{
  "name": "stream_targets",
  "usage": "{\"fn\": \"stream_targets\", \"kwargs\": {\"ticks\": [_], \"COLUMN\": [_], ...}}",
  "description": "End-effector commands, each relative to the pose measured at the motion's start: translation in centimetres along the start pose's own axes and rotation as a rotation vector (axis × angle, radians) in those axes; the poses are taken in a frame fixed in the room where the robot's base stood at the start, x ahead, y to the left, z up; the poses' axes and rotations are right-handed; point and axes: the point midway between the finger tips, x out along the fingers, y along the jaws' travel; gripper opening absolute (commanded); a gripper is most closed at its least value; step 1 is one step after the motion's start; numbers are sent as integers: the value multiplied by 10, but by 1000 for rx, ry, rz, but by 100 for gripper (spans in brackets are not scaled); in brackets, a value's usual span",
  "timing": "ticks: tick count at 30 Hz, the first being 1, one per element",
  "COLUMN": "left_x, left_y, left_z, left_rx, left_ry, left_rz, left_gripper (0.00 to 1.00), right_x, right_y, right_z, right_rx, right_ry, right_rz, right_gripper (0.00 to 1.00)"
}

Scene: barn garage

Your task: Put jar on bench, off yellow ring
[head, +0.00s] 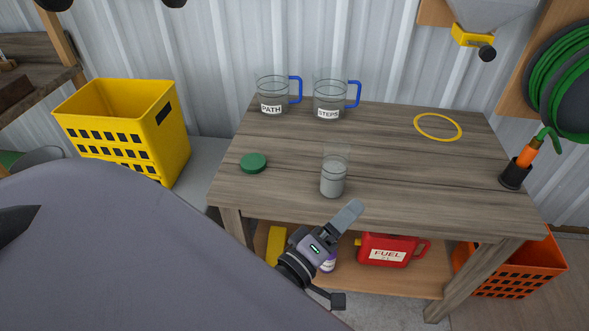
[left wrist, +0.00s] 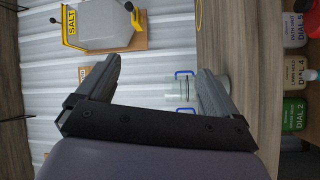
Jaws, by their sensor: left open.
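The clear glass jar (head: 333,178), with grey contents, stands upright near the front middle of the bench (head: 395,180). The yellow ring (head: 438,127) lies flat at the back right of the bench, empty and apart from the jar. A green lid (head: 253,163) lies left of the jar. My left gripper (head: 345,252) is open and empty at the bench's front edge, nearer to me than the jar. In the left wrist view its fingers (left wrist: 158,68) are spread, with two blue-handled jugs (left wrist: 182,90) seen beyond, partly hidden. My right gripper does not show.
Jugs labelled PATH (head: 271,98) and STEPS (head: 328,102) stand at the bench's back. A black cup with an orange-handled tool (head: 515,175) is at the right edge. A hopper (head: 485,20) hangs above. A red fuel can (head: 388,250) is on the lower shelf. Right of the jar is clear.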

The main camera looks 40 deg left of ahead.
Motion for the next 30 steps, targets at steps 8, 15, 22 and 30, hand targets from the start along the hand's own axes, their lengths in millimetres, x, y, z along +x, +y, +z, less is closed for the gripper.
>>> {"fn": "stream_targets", "kwargs": {"ticks": [8, 15, 22, 30], "left_x": [-74, -124, -133, -132], "left_y": [-87, -138, -146, -145], "left_z": [44, 40, 37, 37], "left_rx": [788, 1187, 1254, 1249], "left_ry": [-418, -660, -700, -698], "left_rz": [-215, -339, -360, -358], "left_gripper": [94, 94, 94, 94], "right_x": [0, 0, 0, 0], "right_y": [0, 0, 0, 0], "right_z": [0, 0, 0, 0], "right_rx": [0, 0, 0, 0], "right_ry": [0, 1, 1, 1], "right_rz": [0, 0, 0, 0], "right_gripper": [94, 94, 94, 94]}}
